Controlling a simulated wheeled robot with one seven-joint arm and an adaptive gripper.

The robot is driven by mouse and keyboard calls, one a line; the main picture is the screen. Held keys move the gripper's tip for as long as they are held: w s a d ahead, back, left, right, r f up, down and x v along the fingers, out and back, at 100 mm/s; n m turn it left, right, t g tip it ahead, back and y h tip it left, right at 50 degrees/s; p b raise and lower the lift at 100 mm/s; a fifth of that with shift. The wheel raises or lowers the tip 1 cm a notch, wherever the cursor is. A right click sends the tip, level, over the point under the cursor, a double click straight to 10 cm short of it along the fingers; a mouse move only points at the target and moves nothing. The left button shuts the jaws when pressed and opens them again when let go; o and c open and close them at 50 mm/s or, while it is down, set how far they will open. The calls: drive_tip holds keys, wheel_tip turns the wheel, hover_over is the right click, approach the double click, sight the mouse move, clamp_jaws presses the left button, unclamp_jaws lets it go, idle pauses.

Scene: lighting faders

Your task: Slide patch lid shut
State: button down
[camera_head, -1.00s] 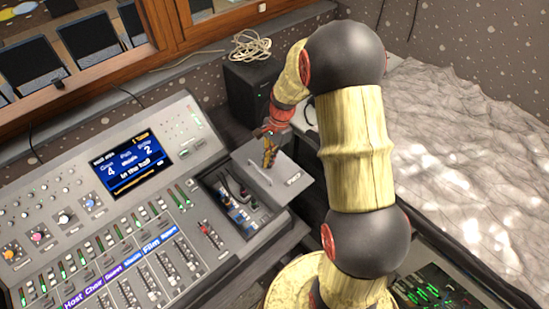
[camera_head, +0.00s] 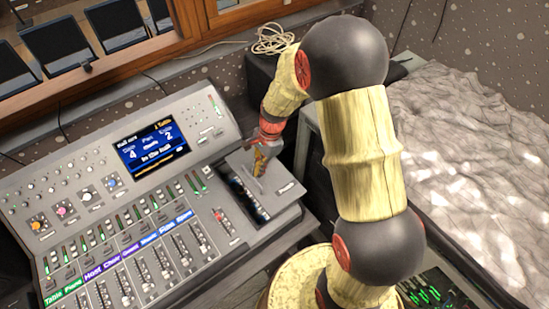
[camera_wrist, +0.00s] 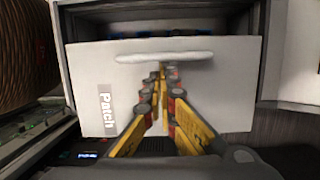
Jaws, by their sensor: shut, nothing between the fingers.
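The patch lid (camera_head: 284,176) is a flat grey plate at the right end of the mixing console. It covers part of a recess, and a dark strip of the patch bay (camera_head: 243,195) shows open along its left side. In the wrist view the pale lid (camera_wrist: 215,95) carries a "Patch" label (camera_wrist: 106,110) and a raised white handle bar (camera_wrist: 165,57). My gripper (camera_head: 259,171) is shut and empty, its tips at the lid beside the bar. The wrist view shows the tips (camera_wrist: 162,70) just below the bar; I cannot tell whether they touch it.
The console (camera_head: 120,200) with its faders, knobs and lit screen (camera_head: 151,143) fills the left. A coiled cable (camera_head: 274,40) lies at the back on a dark box. A bed with a crumpled grey cover (camera_head: 460,140) is at the right.

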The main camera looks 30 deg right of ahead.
sight(248, 186)
drive_tip(key=shift+s+a+p, duration=0.2)
drive_tip(key=shift+a, duration=0.7)
drive_tip(key=shift+s+a+p, duration=0.15)
drive_tip(key=shift+a, duration=0.75)
drive_tip(key=shift+s+a+p, duration=0.2)
drive_tip(key=shift+a, duration=0.7)
drive_tip(key=shift+w+d+f, duration=0.1)
drive_tip(key=shift+d+f, duration=0.05)
drive_tip(key=shift+d, duration=0.2)
drive_tip(key=d, duration=0.3)
drive_tip(key=shift+w+f, duration=0.3)
drive_tip(key=p+v, duration=0.1)
drive_tip(key=v, duration=0.9)
drive_tip(key=shift+p, duration=0.4)
drive_tip(key=shift+d, duration=0.1)
